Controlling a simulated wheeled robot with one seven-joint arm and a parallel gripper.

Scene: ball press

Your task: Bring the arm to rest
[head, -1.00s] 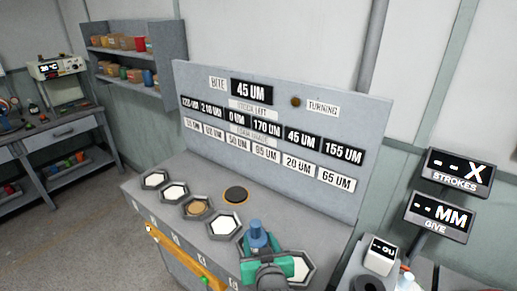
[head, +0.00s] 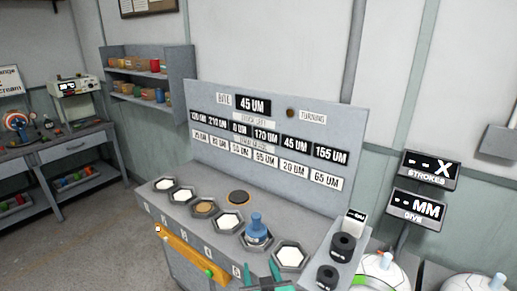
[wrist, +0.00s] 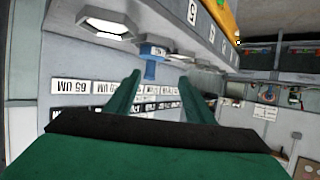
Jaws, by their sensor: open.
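My gripper (head: 266,274) shows green fingers at the bottom of the head view, in front of the bench. Its jaws are apart with nothing between them. A blue knobbed piece (head: 256,228) stands upright on one of the hexagonal pads, beyond my gripper and apart from it. In the wrist view my gripper (wrist: 160,80) has two spread green fingers. The blue piece (wrist: 151,69) shows past the fingertips there, partly hidden.
The bench has a row of hexagonal pads (head: 228,223), a dark round disc (head: 238,197) and a yellow front bar (head: 190,255). A sign panel (head: 320,150) rises behind. Black cylinders (head: 343,246) stand at right, near STROKES and GIVE displays (head: 428,170).

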